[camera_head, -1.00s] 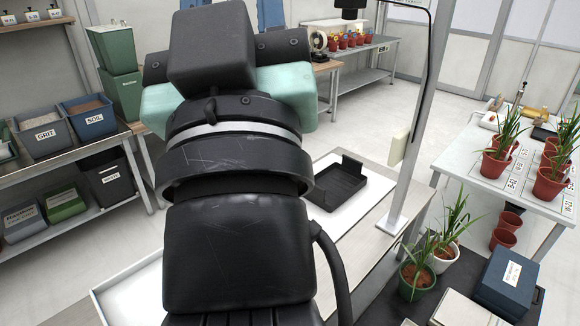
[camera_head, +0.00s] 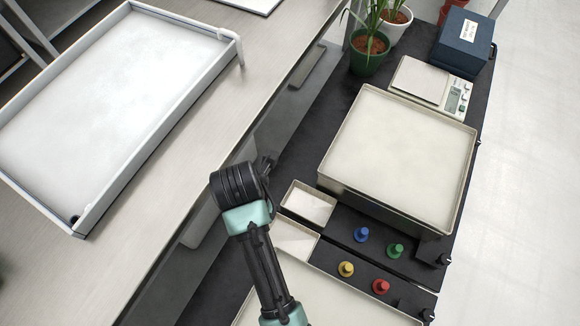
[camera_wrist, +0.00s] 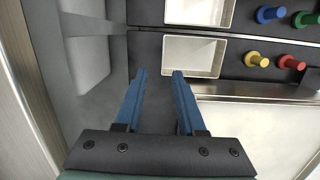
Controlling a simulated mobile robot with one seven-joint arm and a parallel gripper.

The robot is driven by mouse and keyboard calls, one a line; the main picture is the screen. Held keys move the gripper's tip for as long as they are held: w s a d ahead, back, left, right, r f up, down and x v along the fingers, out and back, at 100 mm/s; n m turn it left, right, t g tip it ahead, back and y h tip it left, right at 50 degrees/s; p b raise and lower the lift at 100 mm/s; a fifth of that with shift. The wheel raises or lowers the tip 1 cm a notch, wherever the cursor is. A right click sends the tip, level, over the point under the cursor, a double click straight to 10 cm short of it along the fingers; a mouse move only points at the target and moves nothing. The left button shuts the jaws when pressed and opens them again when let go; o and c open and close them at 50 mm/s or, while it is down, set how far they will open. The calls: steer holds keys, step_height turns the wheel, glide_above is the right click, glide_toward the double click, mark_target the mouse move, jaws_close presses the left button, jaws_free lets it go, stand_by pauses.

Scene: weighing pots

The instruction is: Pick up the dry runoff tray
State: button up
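Two small cream rectangular trays lie side by side on the dark bench in the head view, an upper one (camera_head: 308,203) and a lower one (camera_head: 294,238). My arm covers part of the lower one's left side. Both show in the wrist view, one at the top edge (camera_wrist: 199,11) and one in front of my fingertips (camera_wrist: 193,56). Both look empty; I cannot tell which is the dry runoff tray. My gripper (camera_wrist: 159,72) is open, with two blue fingers apart and nothing between them. Its fingers are not clear in the head view.
A large cream pan (camera_head: 400,155) stands beyond the small trays; another pale pan lies below. Blue (camera_head: 361,234), green (camera_head: 396,250), yellow (camera_head: 346,269) and red (camera_head: 381,286) knobs sit to the right. A large white tray (camera_head: 100,90) fills the left bench. Potted plants (camera_head: 369,52) stand behind.

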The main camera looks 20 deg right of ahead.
steer(key=b, duration=0.2)
glide_above(290, 240)
steer(key=w+a, duration=0.4)
step_height(290, 240, down, 8)
steer(key=shift+a+f, duration=0.1)
steer(key=f+b, duration=0.1)
steer(key=f, duration=0.2)
steer(key=f+b, duration=0.1)
steer(key=f, duration=0.1)
steer(key=shift+w+f+b, duration=0.3)
steer(key=shift+w+f, duration=0.05)
jaws_close()
